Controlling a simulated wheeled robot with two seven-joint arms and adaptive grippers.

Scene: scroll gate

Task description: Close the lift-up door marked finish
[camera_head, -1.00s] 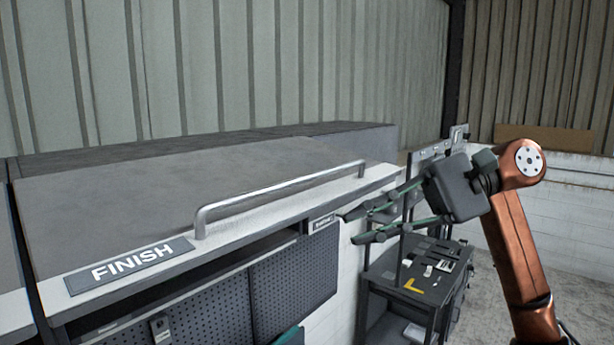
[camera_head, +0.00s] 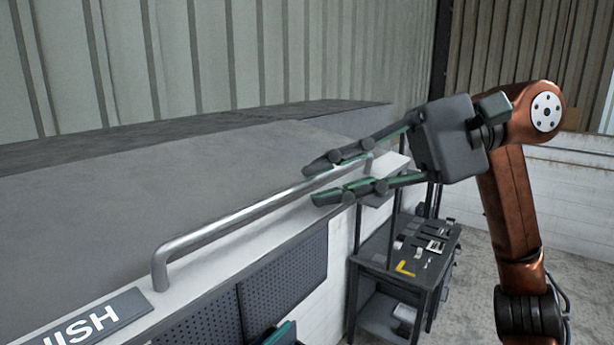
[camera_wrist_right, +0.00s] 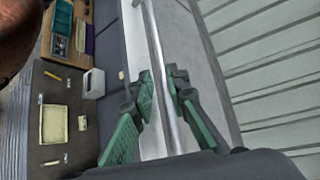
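The door marked FINISH is a large grey panel (camera_head: 170,190) with a pale front edge, standing raised above pegboard. Its label (camera_head: 78,322) is partly cut off at the lower left in the head view. A long metal bar handle (camera_head: 215,228) runs along the front edge. My right gripper (camera_head: 312,184) comes in from the right, with its green-lined fingers on either side of the bar toward its far end. In the right wrist view the bar (camera_wrist_right: 152,35) passes between the open fingers (camera_wrist_right: 161,82), with gaps visible. My left gripper is out of view.
Below the door are dark pegboards (camera_head: 285,280) and a green item (camera_head: 281,333). A corrugated wall (camera_head: 270,50) rises behind. Open floor shows at right.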

